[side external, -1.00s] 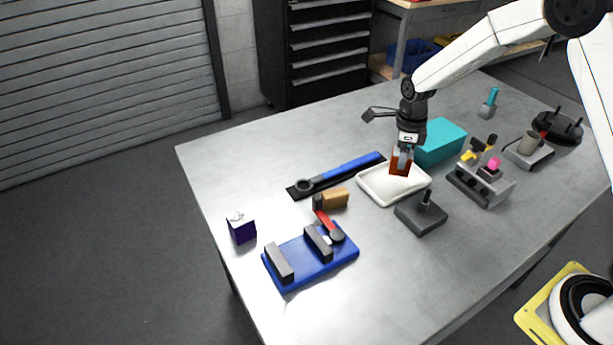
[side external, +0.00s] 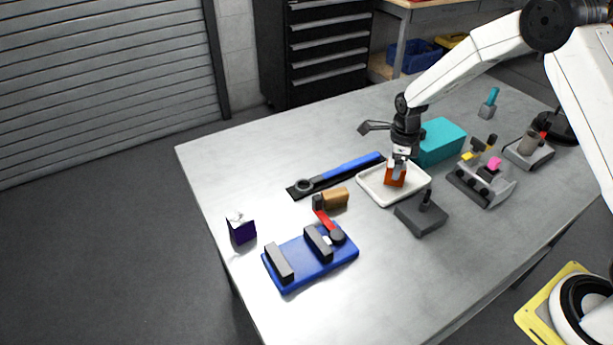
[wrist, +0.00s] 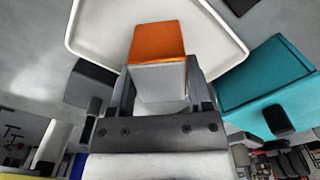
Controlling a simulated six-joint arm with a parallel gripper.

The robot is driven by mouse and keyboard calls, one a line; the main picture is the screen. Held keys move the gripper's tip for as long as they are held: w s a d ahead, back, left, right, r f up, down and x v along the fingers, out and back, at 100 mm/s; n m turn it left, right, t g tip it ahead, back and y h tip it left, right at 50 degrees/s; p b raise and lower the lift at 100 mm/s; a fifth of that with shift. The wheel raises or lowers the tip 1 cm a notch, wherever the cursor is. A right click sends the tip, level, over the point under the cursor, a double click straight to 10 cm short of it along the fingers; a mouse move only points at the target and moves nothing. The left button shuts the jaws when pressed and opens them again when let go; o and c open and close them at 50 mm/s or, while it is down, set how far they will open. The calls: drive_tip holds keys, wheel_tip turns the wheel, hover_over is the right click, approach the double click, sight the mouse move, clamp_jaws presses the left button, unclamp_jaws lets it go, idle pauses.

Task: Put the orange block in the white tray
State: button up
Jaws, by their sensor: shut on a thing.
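The orange block (side external: 395,178) is between the fingers of my gripper (side external: 398,166), which is shut on it. The block is low over the inside of the white tray (side external: 372,191); I cannot tell whether its underside touches the tray floor. In the wrist view the orange block (wrist: 157,42) stands out past my gripper (wrist: 160,88), with the white tray (wrist: 226,28) around and beyond it. The fingers hide part of the block.
A teal box (side external: 442,142) stands close behind the tray at right. A dark grey block with a post (side external: 421,217) is just in front. A blue-handled wrench (side external: 345,172) lies behind left, and a blue fixture (side external: 290,268) is front left.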

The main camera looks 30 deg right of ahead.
drive_tip(key=shift+f, duration=0.15)
drive_tip(key=o, duration=1.2)
wheel_tip(320, 180, up, 12)
drive_tip(key=shift+r, duration=0.15)
drive_tip(key=shift+s, duration=0.1)
idle(0.4)
